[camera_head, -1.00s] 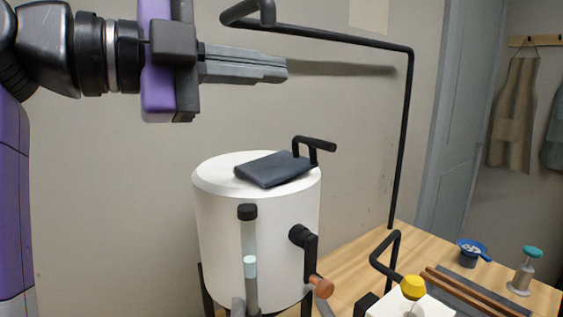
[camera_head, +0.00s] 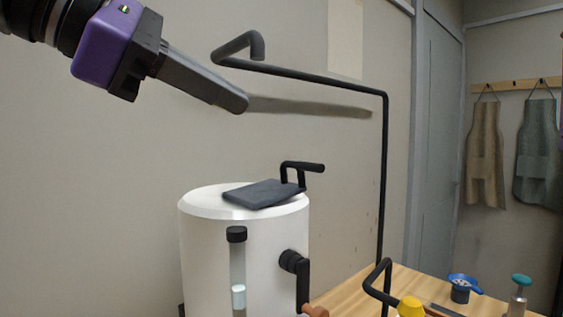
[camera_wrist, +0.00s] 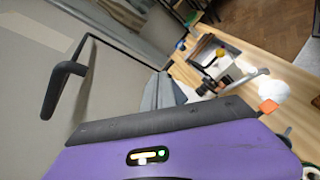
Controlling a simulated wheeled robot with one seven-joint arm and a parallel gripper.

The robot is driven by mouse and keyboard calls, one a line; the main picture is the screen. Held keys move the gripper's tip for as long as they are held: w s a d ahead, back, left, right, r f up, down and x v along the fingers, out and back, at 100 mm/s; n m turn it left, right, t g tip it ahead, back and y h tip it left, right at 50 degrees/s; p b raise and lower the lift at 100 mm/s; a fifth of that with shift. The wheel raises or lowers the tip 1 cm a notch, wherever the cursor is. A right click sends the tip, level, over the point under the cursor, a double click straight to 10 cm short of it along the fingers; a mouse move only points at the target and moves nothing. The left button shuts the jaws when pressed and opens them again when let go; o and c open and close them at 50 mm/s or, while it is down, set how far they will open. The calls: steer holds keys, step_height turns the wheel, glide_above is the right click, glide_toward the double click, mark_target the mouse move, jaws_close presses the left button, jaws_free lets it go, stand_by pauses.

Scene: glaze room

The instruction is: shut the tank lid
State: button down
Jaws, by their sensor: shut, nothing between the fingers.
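The white tank (camera_head: 215,240) stands low in the middle of the head view. Its dark slate lid (camera_head: 258,195) lies over the top, close to flat; I cannot tell whether it sits fully flush. A black bar handle (camera_head: 303,168) rises from the lid's right side. My gripper (camera_head: 238,101) is shut and empty. It is above the tank and clear of the lid, its fingers slanting down to the right. In the wrist view the purple gripper body fills the bottom, and I cannot make out the lid clearly.
A crank with a copper-coloured grip (camera_head: 315,311) sticks out of the tank's right side.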

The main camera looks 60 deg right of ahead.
steer(key=a+m, duration=0.1)
steer(key=m, duration=0.9)
glide_toward(310, 167)
steer(key=shift+y, duration=0.3)
steer(key=x, duration=0.6)
steer(key=shift+d+r, duration=0.25)
steer(key=shift+d, duration=0.25)
steer(key=shift+s+d+f+b, duration=0.2)
steer(key=shift+d+f+b, duration=0.35)
steer(key=shift+b, duration=0.6)
steer(key=shift+a+r, duration=0.1)
steer(key=shift+r, duration=0.05)
